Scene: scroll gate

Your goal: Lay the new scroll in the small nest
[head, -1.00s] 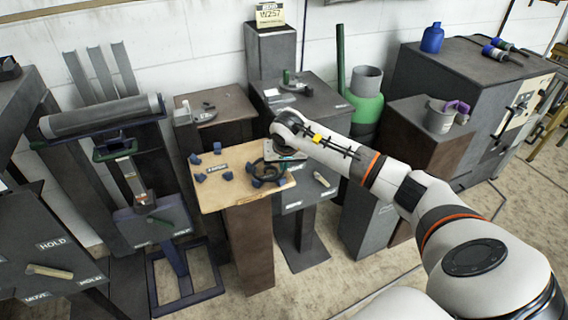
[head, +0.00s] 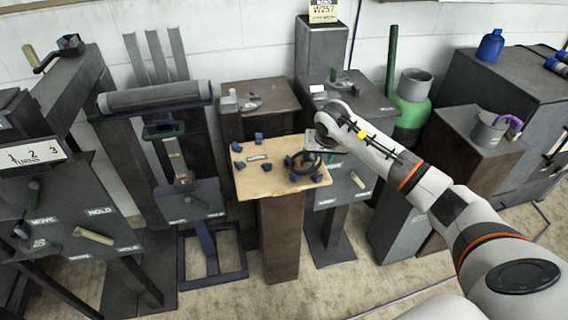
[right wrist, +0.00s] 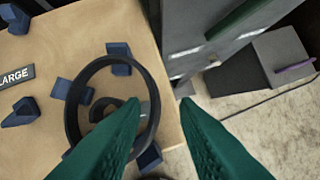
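A dark, ring-like scroll (head: 305,165) lies at the right end of a wooden-topped stand (head: 245,184). In the right wrist view the scroll (right wrist: 73,118) is a dark hoop with a smaller curled piece inside, among blue blocks (right wrist: 120,52). Blue blocks on the left part surround a LARGE label (right wrist: 15,78), with no scroll there. No small-nest label is readable. My right gripper (right wrist: 160,102) is open above the board's right edge, its green fingers apart; the left finger covers part of the hoop. My left gripper is not in view.
A post with a W257 card (head: 323,10) stands behind. Dark pedestals (head: 258,92) stand behind the board. A green container (head: 411,112) and a grey cup with a purple handle (head: 489,130) are at right. A rack with a grey roll (head: 155,97) and lever panels are at left.

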